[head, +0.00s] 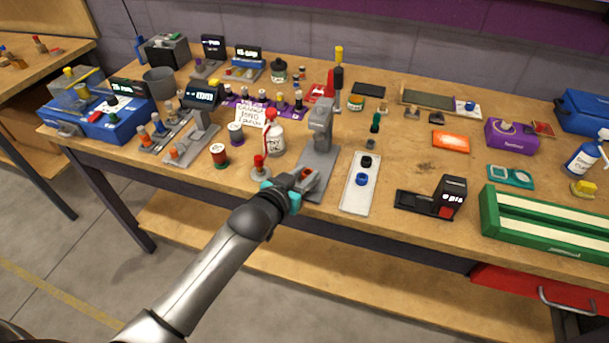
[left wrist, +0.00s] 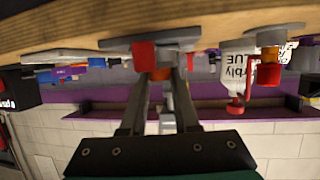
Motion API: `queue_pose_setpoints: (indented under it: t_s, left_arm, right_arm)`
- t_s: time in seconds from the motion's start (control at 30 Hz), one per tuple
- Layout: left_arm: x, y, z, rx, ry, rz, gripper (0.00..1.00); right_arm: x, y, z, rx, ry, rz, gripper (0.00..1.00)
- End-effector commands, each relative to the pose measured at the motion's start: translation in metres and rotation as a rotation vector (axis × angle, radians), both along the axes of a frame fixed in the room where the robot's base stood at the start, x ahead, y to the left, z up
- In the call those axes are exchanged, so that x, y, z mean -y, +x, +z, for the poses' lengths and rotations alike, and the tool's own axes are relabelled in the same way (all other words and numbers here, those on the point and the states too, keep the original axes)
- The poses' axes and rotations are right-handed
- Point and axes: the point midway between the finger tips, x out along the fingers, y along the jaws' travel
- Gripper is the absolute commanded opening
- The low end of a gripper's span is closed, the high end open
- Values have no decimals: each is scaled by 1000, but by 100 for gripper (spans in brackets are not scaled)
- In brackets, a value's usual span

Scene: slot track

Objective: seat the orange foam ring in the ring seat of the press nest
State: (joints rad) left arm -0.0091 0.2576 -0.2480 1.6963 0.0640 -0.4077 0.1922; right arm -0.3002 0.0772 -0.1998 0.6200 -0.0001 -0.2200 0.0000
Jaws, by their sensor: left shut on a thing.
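The grey press (head: 321,125) stands near the front of the bench, and its base plate (head: 322,165) reaches toward the front edge. My left gripper (head: 302,179) is over the front part of this base. In the left wrist view my left gripper (left wrist: 162,75) is shut on a small orange piece (left wrist: 160,74), apparently the orange foam ring. It is right beside a red block (left wrist: 145,54) on the grey base plate (left wrist: 115,43). The fingers hide much of the ring and the ring seat. I cannot tell whether the ring is in the seat. My right gripper is not in view.
Left of the press stand a glue bottle (head: 275,138) and a red knob on a grey base (head: 259,168). Right of it lies a white tray (head: 352,197) with black and blue rings. A black device (head: 446,197) and a green rack (head: 490,215) stand farther right.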

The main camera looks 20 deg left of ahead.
Motion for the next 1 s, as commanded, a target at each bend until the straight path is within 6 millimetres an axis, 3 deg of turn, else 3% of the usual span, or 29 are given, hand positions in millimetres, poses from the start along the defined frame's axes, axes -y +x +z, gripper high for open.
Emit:
queue_pose_setpoints:
  t_s: [0.57, 0.6, 0.87, 1.0]
  left_arm:
    - [0, -2, -16, -12, 1, 0, 0]
    - [0, -2, -17, -15, 2, 0, 31]
    - [1, -4, -15, -19, 1, -1, 60]
    - [1, -9, -4, -20, 0, -2, 60]
  right_arm:
    - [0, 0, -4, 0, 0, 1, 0]
    - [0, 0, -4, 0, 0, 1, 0]
    - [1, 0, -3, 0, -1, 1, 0]
    - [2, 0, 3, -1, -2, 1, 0]
